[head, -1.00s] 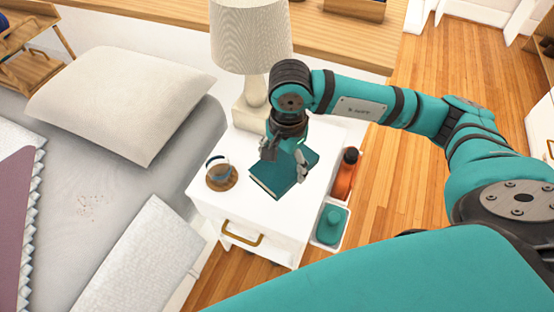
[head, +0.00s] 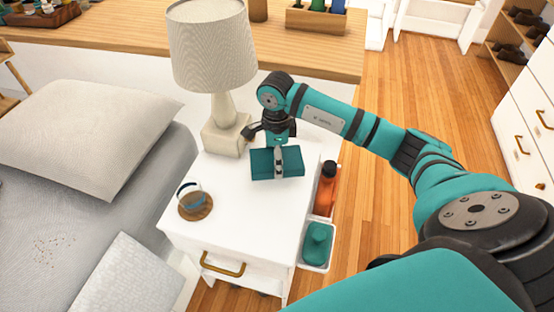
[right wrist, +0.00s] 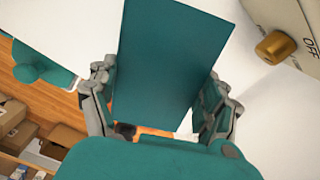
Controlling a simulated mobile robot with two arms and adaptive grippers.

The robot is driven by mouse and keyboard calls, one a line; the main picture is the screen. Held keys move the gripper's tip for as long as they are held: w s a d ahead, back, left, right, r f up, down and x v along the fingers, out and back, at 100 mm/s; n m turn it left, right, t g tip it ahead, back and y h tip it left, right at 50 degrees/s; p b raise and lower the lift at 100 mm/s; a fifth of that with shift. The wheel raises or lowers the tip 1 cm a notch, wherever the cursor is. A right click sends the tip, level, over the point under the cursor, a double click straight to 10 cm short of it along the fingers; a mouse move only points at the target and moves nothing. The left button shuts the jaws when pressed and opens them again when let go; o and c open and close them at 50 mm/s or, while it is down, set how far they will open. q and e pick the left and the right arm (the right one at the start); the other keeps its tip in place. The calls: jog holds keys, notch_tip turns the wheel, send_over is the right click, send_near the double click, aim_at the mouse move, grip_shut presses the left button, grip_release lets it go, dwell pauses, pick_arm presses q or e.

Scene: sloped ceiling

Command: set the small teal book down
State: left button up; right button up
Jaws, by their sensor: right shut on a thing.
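The small teal book (head: 293,161) is at the back right of the white nightstand (head: 236,203), right of the lamp base. My right gripper (head: 279,158) is shut on the book from above, with one grey finger across its near face. In the right wrist view, the book's broad teal cover (right wrist: 170,60) stands between the two fingers of my right gripper (right wrist: 157,98). I cannot tell whether the book's underside touches the nightstand top. My left gripper is not in view.
A lamp (head: 225,137) stands left of the book; its brass knob (right wrist: 277,47) shows in the wrist view. A white side bin (head: 318,262) holds bottles (head: 326,188). The nightstand's front middle is clear.

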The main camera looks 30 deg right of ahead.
jog(key=shift+w+d+f, duration=0.2)
jog(key=shift+w+d, duration=0.8)
notch_tip(320, 180, down, 3)
jog(key=shift+f, duration=0.2)
jog(key=o, duration=0.9)
jog(key=shift+f, duration=0.1)
jog(key=shift+o, duration=1.2)
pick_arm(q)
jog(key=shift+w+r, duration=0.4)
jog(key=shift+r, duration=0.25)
pick_arm(e)
jog(key=shift+o, duration=0.3)
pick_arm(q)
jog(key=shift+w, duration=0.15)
